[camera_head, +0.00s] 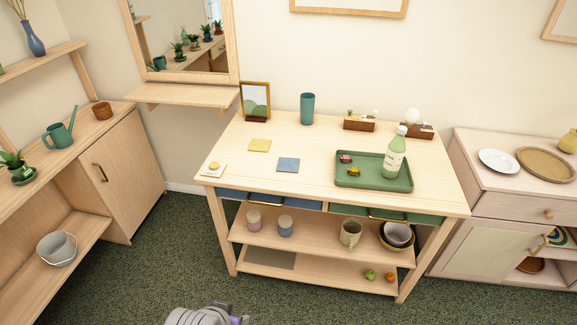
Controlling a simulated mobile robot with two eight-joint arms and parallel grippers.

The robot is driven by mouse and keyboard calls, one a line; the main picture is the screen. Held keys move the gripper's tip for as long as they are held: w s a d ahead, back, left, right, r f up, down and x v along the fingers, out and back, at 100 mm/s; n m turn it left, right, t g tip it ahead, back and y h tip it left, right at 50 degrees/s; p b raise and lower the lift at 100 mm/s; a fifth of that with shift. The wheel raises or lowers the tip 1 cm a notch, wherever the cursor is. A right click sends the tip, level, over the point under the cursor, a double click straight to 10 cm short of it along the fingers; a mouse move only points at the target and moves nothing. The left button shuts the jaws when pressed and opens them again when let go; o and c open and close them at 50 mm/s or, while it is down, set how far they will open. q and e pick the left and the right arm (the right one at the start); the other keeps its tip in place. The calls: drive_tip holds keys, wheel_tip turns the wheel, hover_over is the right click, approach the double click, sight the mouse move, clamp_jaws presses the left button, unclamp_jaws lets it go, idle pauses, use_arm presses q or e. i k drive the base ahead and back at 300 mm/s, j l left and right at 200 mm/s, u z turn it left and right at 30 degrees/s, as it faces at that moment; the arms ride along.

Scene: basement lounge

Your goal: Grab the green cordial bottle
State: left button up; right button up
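The green cordial bottle (394,163) is pale green with a white cap and a light label band. It stands upright on the right part of a dark green tray (345,183), on the wooden table (240,170). A small red-pink item (345,158) and a small yellow item (354,171) lie on the tray to the left of the bottle. Neither of my grippers shows. Only a grey and purple part of my own body shows at the bottom edge, well away from the table.
Behind the tray are a teal cup (307,109), a picture frame (256,103) and wooden blocks (359,122). Coasters (288,165) lie left of it. Lower shelves hold jars and a mug (350,233). A sideboard (508,203) stands at right. Carpet (340,305) in front is clear.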

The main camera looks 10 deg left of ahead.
sight(395, 151)
drive_tip(key=i+l+u, duration=0.2)
drive_tip(key=i, duration=0.35)
drive_tip(key=i+l+u, duration=0.25)
drive_tip(key=i, duration=0.25)
